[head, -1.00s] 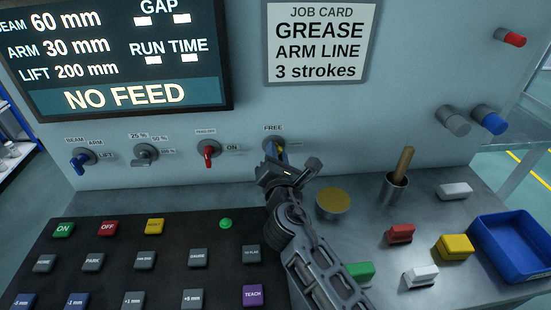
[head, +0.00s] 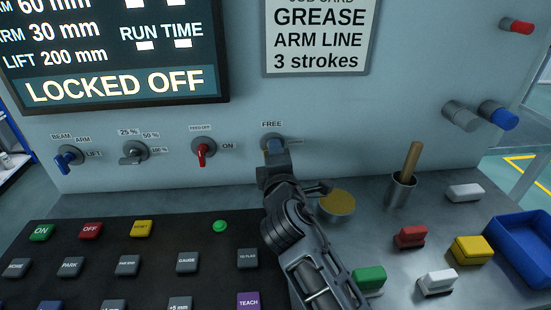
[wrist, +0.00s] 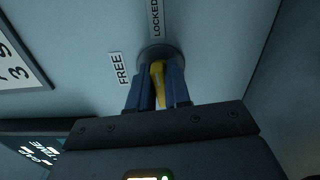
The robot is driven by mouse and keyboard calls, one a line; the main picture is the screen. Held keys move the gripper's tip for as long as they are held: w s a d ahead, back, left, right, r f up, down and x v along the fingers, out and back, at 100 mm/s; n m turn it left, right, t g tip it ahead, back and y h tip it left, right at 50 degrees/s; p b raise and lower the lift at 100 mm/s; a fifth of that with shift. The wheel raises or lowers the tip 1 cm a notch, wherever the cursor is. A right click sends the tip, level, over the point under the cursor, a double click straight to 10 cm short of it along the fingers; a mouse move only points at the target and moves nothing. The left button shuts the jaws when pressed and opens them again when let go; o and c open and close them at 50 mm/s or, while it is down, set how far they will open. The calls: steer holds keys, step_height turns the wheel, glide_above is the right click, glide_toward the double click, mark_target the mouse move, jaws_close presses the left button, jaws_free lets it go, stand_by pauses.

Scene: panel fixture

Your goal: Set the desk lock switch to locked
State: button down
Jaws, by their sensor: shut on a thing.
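The desk lock switch (wrist: 157,72) shows in the wrist view as a yellow lever on a round dark hub. A FREE label (wrist: 119,69) is at its left and a LOCKED label (wrist: 156,18) above it there. My gripper (wrist: 158,90) is shut on the lever, with a blue finger on each side. In the head view my gripper (head: 274,148) reaches the switch just below the FREE label (head: 272,124) and hides most of it. The lever's exact angle is hard to tell. The screen (head: 115,85) reads LOCKED OFF.
Three more switches, two blue-grey (head: 67,157) (head: 133,152) and one red (head: 203,150), stand left on the panel. Below is a button desk (head: 120,235). Right of my arm are a tin (head: 337,204), a cup with a stick (head: 402,190), coloured blocks and a blue bin (head: 520,245).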

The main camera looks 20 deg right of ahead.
steer(key=shift+f+m+b, duration=0.1)
steer(key=shift+m+b, duration=0.2)
steer(key=shift+m, duration=0.4)
steer(key=c, duration=1.2)
jaws_free()
steer(key=shift+o, duration=0.2)
steer(key=v, duration=0.8)
steer(key=shift+b, duration=0.3)
steer(key=shift+w, duration=0.1)
